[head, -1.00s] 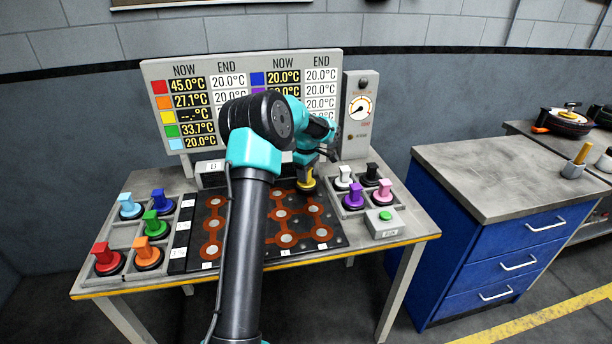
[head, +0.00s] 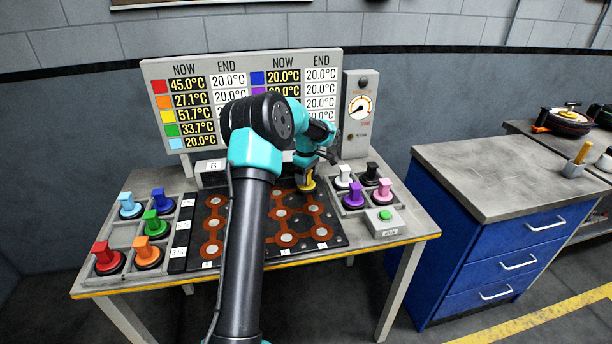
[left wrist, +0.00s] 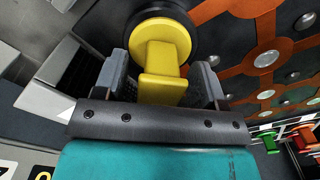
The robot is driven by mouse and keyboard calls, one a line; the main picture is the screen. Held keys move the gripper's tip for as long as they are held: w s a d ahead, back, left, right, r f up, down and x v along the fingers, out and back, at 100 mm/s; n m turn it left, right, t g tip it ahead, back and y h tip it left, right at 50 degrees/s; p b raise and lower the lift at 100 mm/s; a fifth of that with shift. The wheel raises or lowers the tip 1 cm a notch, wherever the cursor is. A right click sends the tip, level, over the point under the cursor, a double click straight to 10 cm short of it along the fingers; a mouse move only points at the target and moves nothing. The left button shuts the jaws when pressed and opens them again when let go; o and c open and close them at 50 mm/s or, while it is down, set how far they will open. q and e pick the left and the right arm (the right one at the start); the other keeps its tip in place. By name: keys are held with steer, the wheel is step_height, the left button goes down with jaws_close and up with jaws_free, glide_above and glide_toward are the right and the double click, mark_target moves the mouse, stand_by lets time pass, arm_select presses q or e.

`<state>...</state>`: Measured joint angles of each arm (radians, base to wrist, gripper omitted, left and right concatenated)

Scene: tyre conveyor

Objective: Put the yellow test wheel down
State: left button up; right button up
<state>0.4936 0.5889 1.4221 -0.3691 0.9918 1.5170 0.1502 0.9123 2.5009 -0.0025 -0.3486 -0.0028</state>
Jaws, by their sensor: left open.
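The yellow test wheel (head: 306,184) stands on the back right part of the dark board (head: 333,236) with orange tracks and metal discs. In the left wrist view the yellow wheel (left wrist: 162,58) shows its yellow handle and black tyre, with the handle between my two jaws. My left gripper (left wrist: 162,84) is open, a finger on each side of the handle with a gap. In the head view the left gripper (head: 309,168) is just above the wheel, partly hidden by its own wrist. My right gripper is not in view.
Red (head: 108,260), orange (head: 147,254), green and blue wheels stand in trays on the left. White, black, purple (head: 353,196) and pink wheels stand on the right, behind a green-button box (head: 384,222). A readout panel (head: 160,75) rises behind. My left arm covers the board's middle.

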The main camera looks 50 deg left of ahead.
arm_select(q)
steer(key=shift+r, duration=0.1)
step_height(320, 180, up, 12)
stand_by(0.5)
